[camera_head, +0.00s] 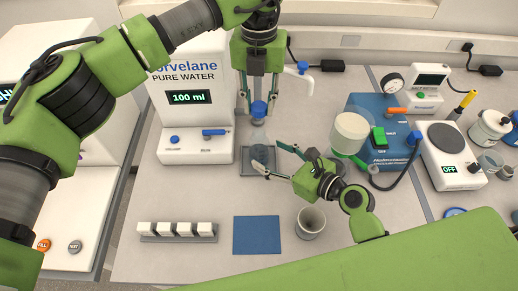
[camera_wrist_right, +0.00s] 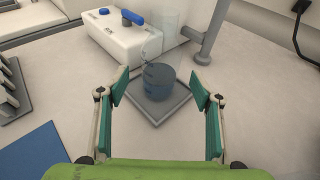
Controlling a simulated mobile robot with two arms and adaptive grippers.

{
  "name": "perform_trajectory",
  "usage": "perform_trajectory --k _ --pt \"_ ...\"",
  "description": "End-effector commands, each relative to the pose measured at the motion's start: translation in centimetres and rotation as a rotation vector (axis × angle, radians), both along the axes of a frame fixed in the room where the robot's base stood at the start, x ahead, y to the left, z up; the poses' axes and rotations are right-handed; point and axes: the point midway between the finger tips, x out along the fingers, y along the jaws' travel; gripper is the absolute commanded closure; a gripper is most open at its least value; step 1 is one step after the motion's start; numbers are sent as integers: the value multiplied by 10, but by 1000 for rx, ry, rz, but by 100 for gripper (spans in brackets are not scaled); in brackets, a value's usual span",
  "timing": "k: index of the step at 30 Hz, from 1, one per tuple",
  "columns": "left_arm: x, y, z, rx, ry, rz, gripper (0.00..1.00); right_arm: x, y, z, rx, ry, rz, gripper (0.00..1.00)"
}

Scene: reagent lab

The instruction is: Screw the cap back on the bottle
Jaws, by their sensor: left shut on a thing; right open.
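My left gripper (camera_head: 257,108) is shut on a blue cap (camera_head: 258,113), held above the grey square tray (camera_head: 244,164). A clear bottle (camera_head: 259,153) with dark bluish contents in its lower part stands upright on the tray, below the cap; its clear upper outline is hard to make out. My right gripper (camera_head: 267,155) is open at the bottle. In the right wrist view the bottle (camera_wrist_right: 158,82) stands ahead between the spread fingers of the right gripper (camera_wrist_right: 159,92), which do not appear to touch it. The left gripper is not visible there.
The water dispenser (camera_head: 195,140) stands behind left, its base (camera_wrist_right: 120,32) close to the tray. A blue mat (camera_head: 257,235), a grey cup (camera_head: 310,222) and a white-block rack (camera_head: 178,231) lie in front. A blue apparatus (camera_head: 377,120) and a scale (camera_head: 450,155) stand right.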

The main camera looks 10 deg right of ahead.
Motion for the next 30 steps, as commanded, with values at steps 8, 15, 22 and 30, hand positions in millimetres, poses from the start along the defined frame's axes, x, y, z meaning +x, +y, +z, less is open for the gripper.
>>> perform_trajectory --k 8,15,22,30 --pt "0 0 0 0 0 0 84 34 22 -13 1 0 -1 40" --pt "0 0 0 0 0 0 84 43 28 -16 -1 0 0 40" --pt "0 0 0 0 0 0 84 43 28 -16 -1 1 -1 40" --pt "0 0 0 0 0 0 84 43 28 -16 -1 1 -1 100"
